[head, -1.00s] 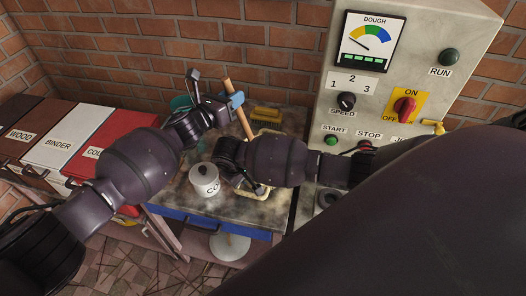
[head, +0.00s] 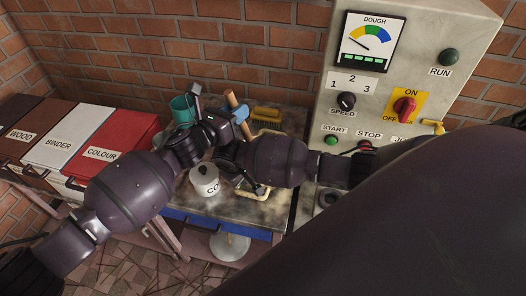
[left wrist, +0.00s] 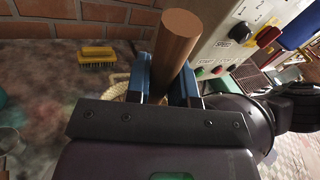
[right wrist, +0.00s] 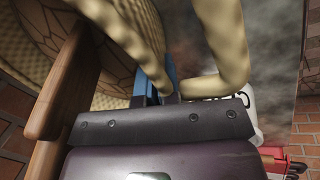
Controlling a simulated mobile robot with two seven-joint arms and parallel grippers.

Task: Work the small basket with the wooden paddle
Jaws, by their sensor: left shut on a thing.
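My left gripper (head: 240,114) is shut on the handle of the wooden paddle (head: 232,98). In the left wrist view the round handle (left wrist: 176,45) stands up between the blue fingers (left wrist: 176,88). The small basket (head: 263,192) is pale and woven, largely hidden behind my right arm in the head view. In the right wrist view its curved pale handle (right wrist: 228,45) runs down to my right gripper (right wrist: 165,85), whose fingers are close together around it. The paddle's wooden lower part (right wrist: 65,80) shows left of those fingers, against the basket; its exact contact is unclear.
A white lidded pot (head: 205,180) stands left of the basket. A teal cup (head: 182,107) and a yellow brush (head: 266,114) are behind. The control panel (head: 395,75) rises at the right. Lidded bins (head: 110,140) stand at the left.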

